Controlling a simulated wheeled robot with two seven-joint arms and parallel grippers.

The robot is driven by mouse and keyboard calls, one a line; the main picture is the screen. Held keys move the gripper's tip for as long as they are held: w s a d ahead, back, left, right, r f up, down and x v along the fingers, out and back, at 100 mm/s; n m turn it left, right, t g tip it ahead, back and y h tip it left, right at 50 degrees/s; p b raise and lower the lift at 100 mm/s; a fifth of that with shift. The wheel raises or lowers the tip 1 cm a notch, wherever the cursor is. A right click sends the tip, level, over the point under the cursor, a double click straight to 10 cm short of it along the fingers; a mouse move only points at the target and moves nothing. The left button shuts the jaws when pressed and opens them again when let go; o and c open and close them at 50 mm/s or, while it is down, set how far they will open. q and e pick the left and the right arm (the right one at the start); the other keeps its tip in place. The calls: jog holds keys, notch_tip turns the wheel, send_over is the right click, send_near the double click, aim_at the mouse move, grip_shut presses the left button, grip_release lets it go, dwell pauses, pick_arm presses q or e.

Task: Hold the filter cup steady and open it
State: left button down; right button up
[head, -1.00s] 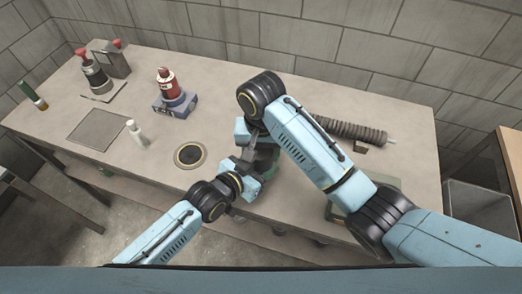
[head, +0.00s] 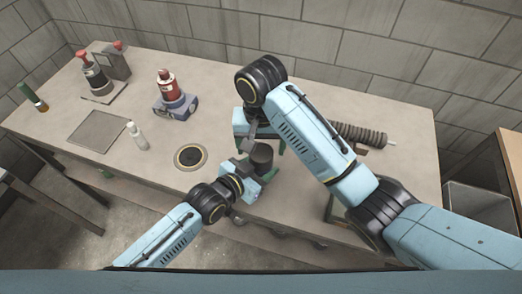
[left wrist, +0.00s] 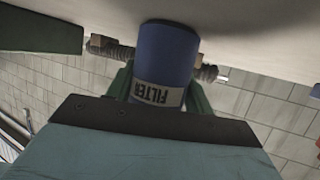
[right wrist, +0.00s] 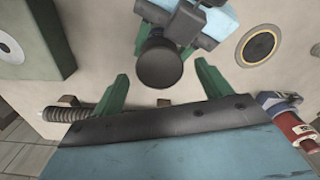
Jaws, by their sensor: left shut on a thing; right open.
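The filter cup shows in the left wrist view as a blue cylinder (left wrist: 166,58) with a white FILTER label. Its dark round top shows in the head view (head: 261,154) and in the right wrist view (right wrist: 160,66). My left gripper (head: 256,170) is shut on the cup from the front, with its green fingers on either side of the blue body. My right gripper (right wrist: 163,78) is open and empty, its two green fingers spread apart. It is behind the cup in the head view, clear of the dark top. My right arm hides part of the bench there.
A ribbed grey hose (head: 360,133) lies on the bench right of my right arm. The bench (head: 215,100) is bare behind the ring.

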pick_arm(q)
jog(key=c, duration=0.5)
grip_release()
